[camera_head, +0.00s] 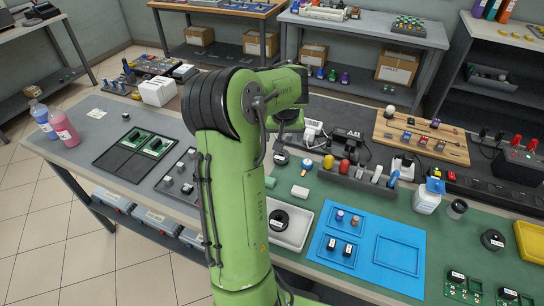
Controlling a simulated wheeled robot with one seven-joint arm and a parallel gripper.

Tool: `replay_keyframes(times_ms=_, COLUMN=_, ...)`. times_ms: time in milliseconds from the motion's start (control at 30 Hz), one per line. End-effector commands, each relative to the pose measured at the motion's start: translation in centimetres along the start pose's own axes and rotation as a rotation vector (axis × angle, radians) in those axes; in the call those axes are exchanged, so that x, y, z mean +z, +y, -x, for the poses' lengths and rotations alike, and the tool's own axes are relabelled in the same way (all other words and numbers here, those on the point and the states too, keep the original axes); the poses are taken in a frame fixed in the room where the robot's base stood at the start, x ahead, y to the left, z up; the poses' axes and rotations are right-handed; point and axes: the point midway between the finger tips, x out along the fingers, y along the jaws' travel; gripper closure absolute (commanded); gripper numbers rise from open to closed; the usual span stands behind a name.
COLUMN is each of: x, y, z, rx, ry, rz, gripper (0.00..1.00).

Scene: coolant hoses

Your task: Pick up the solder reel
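I cannot tell for sure which item is the solder reel. A dark round item with a pale label (279,217) lies in a white tray (297,236) on the green mat, right of my arm. Another dark round item with a label (492,240) lies on the mat at the right.
A blue tray (398,256) with small parts lies right of the white tray. Behind it stands a dark rack (357,184) with colored tools.

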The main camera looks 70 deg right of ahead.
Motion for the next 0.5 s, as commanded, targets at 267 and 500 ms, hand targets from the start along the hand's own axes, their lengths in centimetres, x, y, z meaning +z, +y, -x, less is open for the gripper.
replay_keyframes(times_ms=267, x=0.3, y=-0.1, z=-7.3, rx=0.000, ry=-0.007, rz=0.001, gripper=0.15)
replay_keyframes(times_ms=500, x=0.2, y=-0.1, z=-10.5, rx=-0.001, ry=-0.003, rz=0.001, gripper=0.15)
